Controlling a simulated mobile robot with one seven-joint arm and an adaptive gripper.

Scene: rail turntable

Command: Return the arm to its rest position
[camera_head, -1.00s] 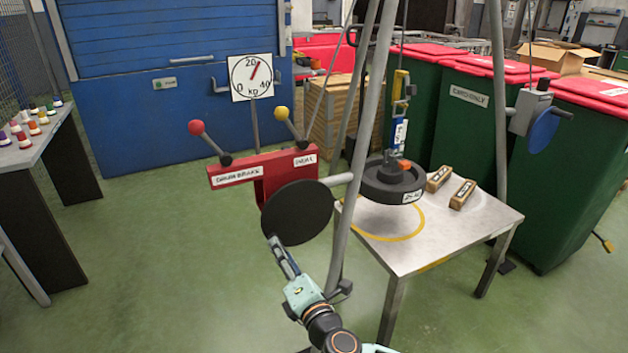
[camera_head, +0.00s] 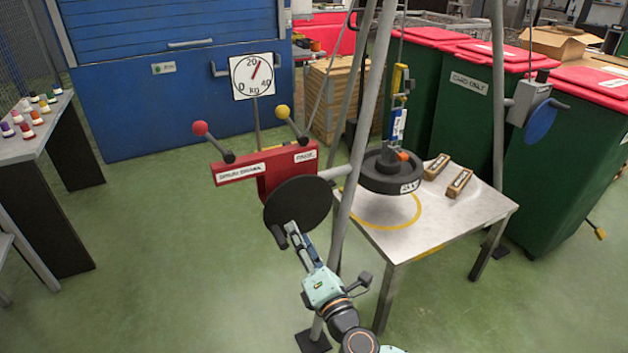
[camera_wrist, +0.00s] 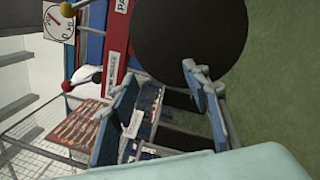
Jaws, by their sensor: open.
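My gripper (camera_head: 292,232) is at the lower edge of a black round disc (camera_head: 297,203) on the red-labelled winch frame. A dark peg-like handle (camera_head: 279,237) shows at the disc's lower left, beside the gripper. I see nothing clearly held between the fingers. Whether a finger touches the disc or handle I cannot tell. My arm reaches up from the bottom of the head view.
A red bar (camera_head: 240,170) carries red and yellow knob levers. A dial (camera_head: 252,76) stands behind it. A black weight (camera_head: 391,173) hangs over a metal table (camera_head: 400,240) with two small blocks. Grey tripod legs stand close to my arm.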

